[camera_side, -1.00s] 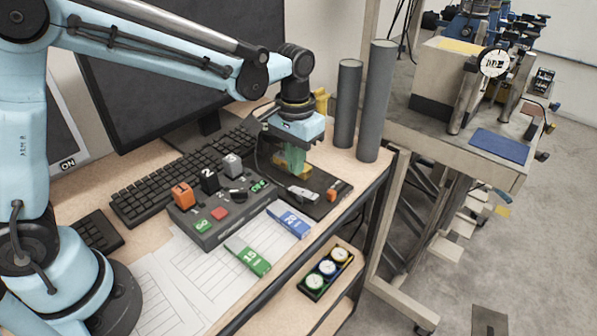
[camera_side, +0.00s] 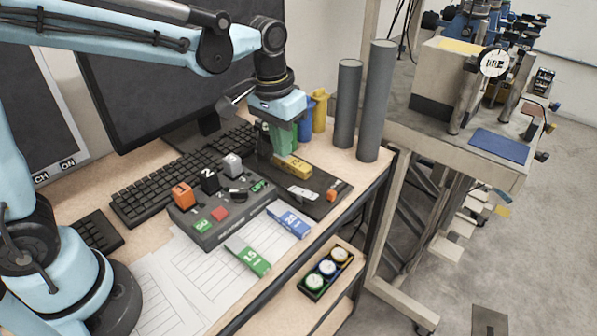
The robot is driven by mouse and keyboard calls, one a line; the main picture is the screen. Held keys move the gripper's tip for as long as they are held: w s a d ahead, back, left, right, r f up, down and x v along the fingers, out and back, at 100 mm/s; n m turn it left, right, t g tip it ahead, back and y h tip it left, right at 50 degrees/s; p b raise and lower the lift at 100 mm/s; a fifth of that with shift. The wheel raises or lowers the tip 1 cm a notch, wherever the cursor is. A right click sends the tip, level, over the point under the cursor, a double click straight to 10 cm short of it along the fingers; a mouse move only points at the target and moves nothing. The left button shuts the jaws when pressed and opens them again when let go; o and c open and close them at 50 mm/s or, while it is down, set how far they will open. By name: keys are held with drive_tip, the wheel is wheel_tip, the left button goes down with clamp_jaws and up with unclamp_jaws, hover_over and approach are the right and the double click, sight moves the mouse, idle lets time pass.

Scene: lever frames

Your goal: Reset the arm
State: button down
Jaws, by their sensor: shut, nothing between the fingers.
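My light-blue arm reaches in from the left. My gripper (camera_side: 281,148) points down with its green fingers shut and empty. It hangs over the back of the black tray, behind and left of a yellow block (camera_side: 293,167). I cannot tell how high the fingertips are above the tray. A grey control box (camera_side: 222,209) stands in front and to the left, with numbered orange, black and grey blocks, a red button and green-lit labels on top.
Two tall grey cylinders (camera_side: 375,102) stand right of my gripper. Blue and yellow bottles (camera_side: 319,111) stand behind it. A keyboard (camera_side: 180,178) and monitor are at left. Green (camera_side: 248,257) and blue (camera_side: 288,221) blocks lie near the front edge.

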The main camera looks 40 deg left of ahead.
drive_tip(key=s+a+r+t, duration=0.1)
drive_tip(key=s+a+t, duration=0.5)
drive_tip(key=s, duration=0.4)
drive_tip(key=shift+s, duration=0.3)
